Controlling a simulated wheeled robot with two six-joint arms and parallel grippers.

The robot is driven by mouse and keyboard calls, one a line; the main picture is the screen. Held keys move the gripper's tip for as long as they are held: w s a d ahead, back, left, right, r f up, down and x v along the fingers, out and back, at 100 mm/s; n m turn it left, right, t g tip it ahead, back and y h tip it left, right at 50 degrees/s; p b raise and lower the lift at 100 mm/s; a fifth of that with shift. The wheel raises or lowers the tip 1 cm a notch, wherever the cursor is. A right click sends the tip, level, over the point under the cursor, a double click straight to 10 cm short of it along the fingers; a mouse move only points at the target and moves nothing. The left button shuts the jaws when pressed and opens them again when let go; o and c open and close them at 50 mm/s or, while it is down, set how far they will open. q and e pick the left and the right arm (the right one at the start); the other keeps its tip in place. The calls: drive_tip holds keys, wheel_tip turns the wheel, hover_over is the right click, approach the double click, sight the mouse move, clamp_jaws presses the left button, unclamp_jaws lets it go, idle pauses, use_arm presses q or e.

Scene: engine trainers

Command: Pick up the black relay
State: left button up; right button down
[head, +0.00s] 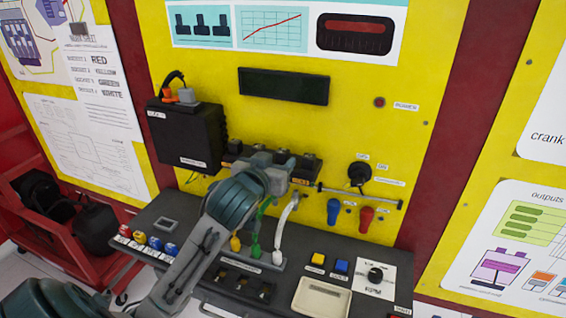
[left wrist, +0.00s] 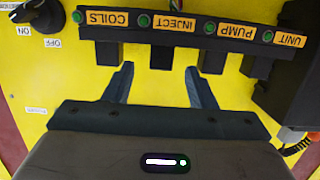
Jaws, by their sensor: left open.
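A row of black relays is mounted on the yellow panel, partly hidden behind my left arm in the head view (head: 312,160). In the left wrist view the row appears upside down, with labels COILS, INJECT, PUMP and UNIT. The black relay by the INJECT label (left wrist: 161,56) lies ahead between the two fingers; the relay by PUMP (left wrist: 213,59) is just to its right. My left gripper (left wrist: 160,80) is open and empty, its fingertips just short of the row. In the head view its fingers are hard to make out. My right gripper is not in view.
A black box (head: 187,135) with an orange-and-black cable juts from the panel left of the row. A black knob (head: 359,173), a blue lever (head: 333,211) and a red lever (head: 367,217) stand right of it. A dark ledge below carries buttons and a cream tray (head: 321,299).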

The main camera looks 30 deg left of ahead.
sight(281, 153)
use_arm(q)
drive_tip(key=shift+w+a+r, duration=0.1)
drive_tip(key=shift+w, duration=0.2)
drive_tip(key=p+x, duration=0.1)
drive_tip(key=x, duration=0.1)
drive_tip(key=p+x, duration=0.1)
drive_tip(key=x, duration=0.1)
drive_tip(key=shift+w+r+p, duration=0.15)
drive_tip(key=shift+r+p, duration=0.1)
drive_tip(key=shift+p, duration=0.05)
drive_tip(key=shift+w+a+f, duration=0.1)
drive_tip(key=shift+w+f, duration=0.05)
drive_tip(key=shift+w, duration=0.1)
drive_tip(key=shift+s, duration=0.1)
drive_tip(key=c, duration=1.1)
drive_tip(key=shift+o, duration=0.2)
